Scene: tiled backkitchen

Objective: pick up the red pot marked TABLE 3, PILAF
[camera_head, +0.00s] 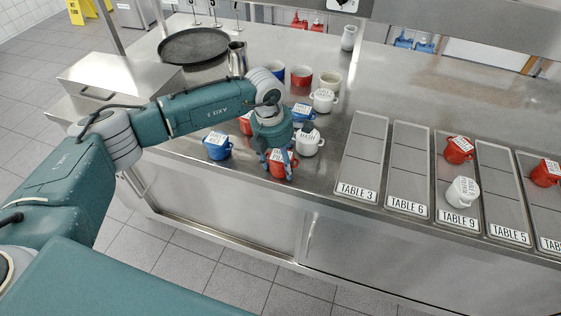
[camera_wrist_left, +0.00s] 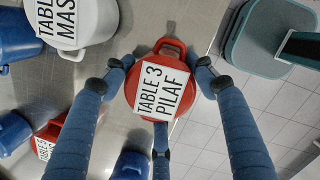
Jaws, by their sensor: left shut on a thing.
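The red pot marked TABLE 3, PILAF (camera_wrist_left: 170,56) is in the middle of the left wrist view, with its label facing the camera. My left gripper (camera_wrist_left: 166,82) is shut on this pot, with blue fingers on both sides of it and one below. In the head view the red pot (camera_head: 279,167) is near the counter's front edge, partly hidden by my left gripper (camera_head: 281,158). From these views I cannot tell whether the pot touches the counter. My right gripper is not in view.
A white pot (camera_head: 309,143) stands close on the right and a blue pot (camera_head: 217,147) on the left. Several more pots are behind. Labelled trays, including TABLE 3 (camera_head: 360,165), lie to the right. A round black tray (camera_head: 193,46) is at the back left.

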